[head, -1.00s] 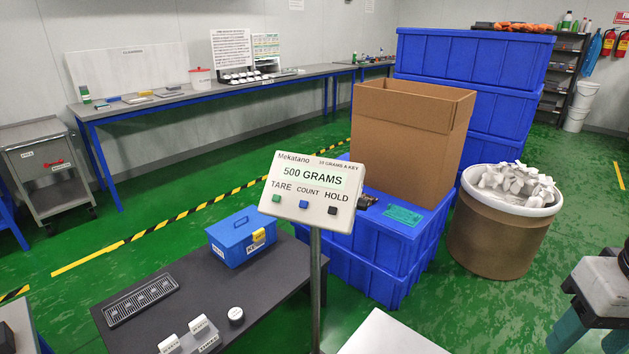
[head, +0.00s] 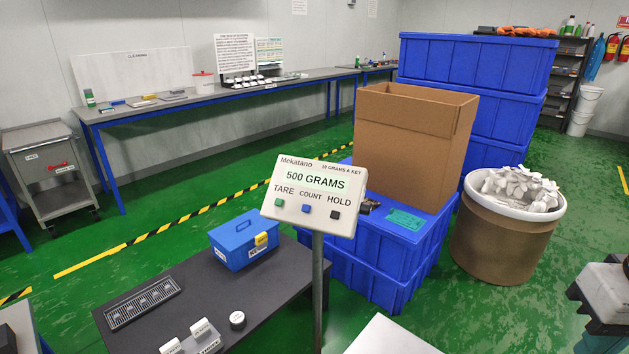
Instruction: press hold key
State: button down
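The hold key is the small black square key (head: 335,215) under the word HOLD on the white Mekatano indicator (head: 318,181). The indicator's display reads 500 GRAMS, and it stands tilted on a grey post. A green TARE key (head: 279,202) and a blue COUNT key (head: 306,208) sit to the left of the hold key. Part of my arm shows at the lower right edge, well to the right of the indicator. My gripper's fingertips are not clearly seen. Nothing touches the keys.
A drum with white pieces (head: 513,190) stands at right. A cardboard box (head: 405,140) sits on blue crates (head: 385,245) behind the indicator. A dark table (head: 200,275) with a blue toolbox (head: 244,240) is at left. Open green floor lies between the drum and my arm.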

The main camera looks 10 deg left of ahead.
aim_at(335, 214)
jog(key=k, duration=1.35)
jog(key=u, duration=0.65)
jog(key=i, duration=1.35)
jog(key=z, duration=0.65)
